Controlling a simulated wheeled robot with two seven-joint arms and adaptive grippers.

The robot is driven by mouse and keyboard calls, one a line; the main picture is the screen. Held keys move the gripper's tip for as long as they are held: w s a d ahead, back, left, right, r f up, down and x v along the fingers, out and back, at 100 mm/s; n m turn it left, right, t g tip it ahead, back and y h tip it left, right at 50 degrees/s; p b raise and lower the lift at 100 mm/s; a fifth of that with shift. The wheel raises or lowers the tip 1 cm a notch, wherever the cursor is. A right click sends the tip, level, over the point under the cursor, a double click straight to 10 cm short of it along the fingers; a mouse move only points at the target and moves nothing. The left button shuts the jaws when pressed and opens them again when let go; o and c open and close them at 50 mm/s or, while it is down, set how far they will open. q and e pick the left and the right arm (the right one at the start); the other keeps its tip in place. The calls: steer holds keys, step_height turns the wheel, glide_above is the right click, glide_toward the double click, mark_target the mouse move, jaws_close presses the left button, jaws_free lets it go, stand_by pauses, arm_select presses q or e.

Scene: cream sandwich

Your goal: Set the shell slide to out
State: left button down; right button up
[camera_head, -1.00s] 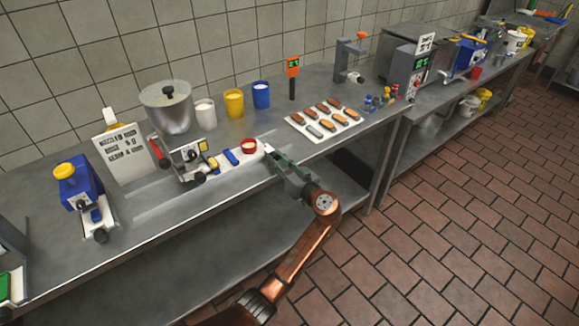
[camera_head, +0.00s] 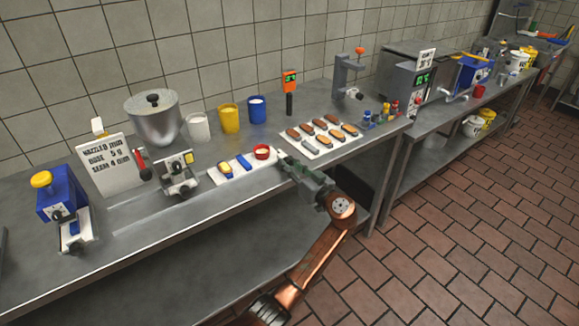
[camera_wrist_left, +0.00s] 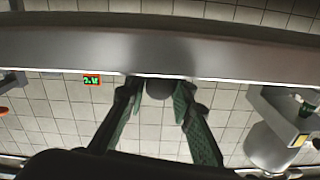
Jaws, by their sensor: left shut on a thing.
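My right gripper is not in view.
The red cup (camera_head: 262,152) stands close left of the gripper. A tray of shells (camera_head: 310,155) lies close to its right. A dispenser (camera_head: 178,176), a steel pot (camera_head: 155,118) and a blue machine (camera_head: 62,195) stand farther left. The floor in front is clear.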

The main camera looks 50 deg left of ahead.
arm_select(q)
steer(key=shift+w+r, duration=0.15)
steer(key=shift+w, duration=0.05)
steer(key=c, duration=2)
jaws_free()
steer(key=shift+c, duration=0.2)
steer(key=o, duration=0.3)
steer(key=shift+w, duration=0.1)
steer(key=shift+o, duration=0.4)
steer(key=shift+d, duration=0.1)
steer(key=s+d, duration=0.2)
steer(key=d, duration=0.9)
steer(key=shift+d, duration=0.4)
steer(key=shift+f, duration=0.2)
